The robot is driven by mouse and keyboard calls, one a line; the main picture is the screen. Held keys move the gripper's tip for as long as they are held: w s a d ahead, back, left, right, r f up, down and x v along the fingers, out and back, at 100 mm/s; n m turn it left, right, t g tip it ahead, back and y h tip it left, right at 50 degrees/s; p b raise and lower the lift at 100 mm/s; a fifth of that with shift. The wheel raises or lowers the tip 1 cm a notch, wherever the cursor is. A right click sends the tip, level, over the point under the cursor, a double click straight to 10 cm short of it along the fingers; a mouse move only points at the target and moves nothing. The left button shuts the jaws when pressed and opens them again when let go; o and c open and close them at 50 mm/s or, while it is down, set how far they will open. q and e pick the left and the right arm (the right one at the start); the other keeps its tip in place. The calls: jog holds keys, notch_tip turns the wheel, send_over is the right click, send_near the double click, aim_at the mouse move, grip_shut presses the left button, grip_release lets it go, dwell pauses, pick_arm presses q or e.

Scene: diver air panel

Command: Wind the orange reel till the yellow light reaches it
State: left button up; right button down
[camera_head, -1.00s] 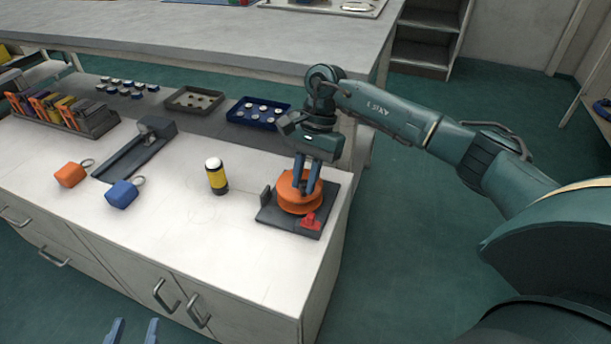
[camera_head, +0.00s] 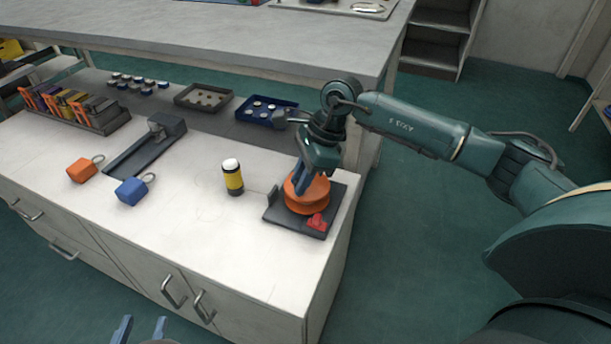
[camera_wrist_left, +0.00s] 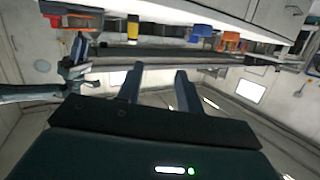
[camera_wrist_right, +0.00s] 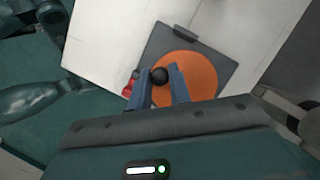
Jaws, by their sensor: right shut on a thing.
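The orange reel (camera_head: 310,197) sits on a dark base plate (camera_head: 285,222) near the right end of the white counter. A red part (camera_head: 316,223) is at the plate's front corner. My right gripper (camera_head: 302,188) is tilted over the reel. In the right wrist view its fingers (camera_wrist_right: 159,92) are shut on a black knob (camera_wrist_right: 159,75) at the reel's edge. The yellow light (camera_head: 233,180), a yellow and black cylinder with a white top, stands upright left of the plate, apart from the reel. My left gripper (camera_head: 140,332) is open and empty at the bottom edge.
An orange block (camera_head: 81,170) and a blue block (camera_head: 131,191), each with a ring, lie at the left. Behind them are a dark rail fixture (camera_head: 140,150), a rack of coloured pieces (camera_head: 105,121) and two trays of round parts. The counter's front middle is clear.

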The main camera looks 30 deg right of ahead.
aim_at(289, 176)
jog(key=m, duration=0.1)
jog(key=w+m+t, duration=0.1)
jog(key=m, duration=0.2)
jog(key=shift+w+a+r+m+t+h+p, duration=0.1)
jog(key=shift+w+a+m+t+h+p, duration=0.05)
jog(key=shift+a+m+t+h+p, duration=0.2)
jog(key=m, duration=0.1)
jog(key=w+m+t+h, duration=0.1)
jog(key=m, duration=0.3)
jog(key=shift+w+t+h, duration=0.25)
jog(key=shift+h, duration=0.1)
jog(key=m, duration=0.2)
jog(key=w+m+h, duration=0.1)
jog(key=m+h, duration=0.1)
jog(key=m, duration=0.1)
jog(key=shift+w+d+m+t, duration=0.2)
jog(key=shift+d+m+t, duration=0.05)
jog(key=shift+m+t, duration=0.1)
pick_arm(q)
jog(key=shift+s+f, duration=0.1)
pick_arm(e)
jog(key=shift+w+d+m+h, duration=0.2)
jog(key=shift+m+h, duration=0.15)
jog(key=shift+m, duration=0.6)
jog(key=shift+w+d+m+h, duration=0.1)
jog(key=shift+d+m+h, duration=0.2)
jog(key=shift+m, duration=0.65)
jog(key=c, duration=1.3)
grip_release()
jog(key=shift+a, duration=0.1)
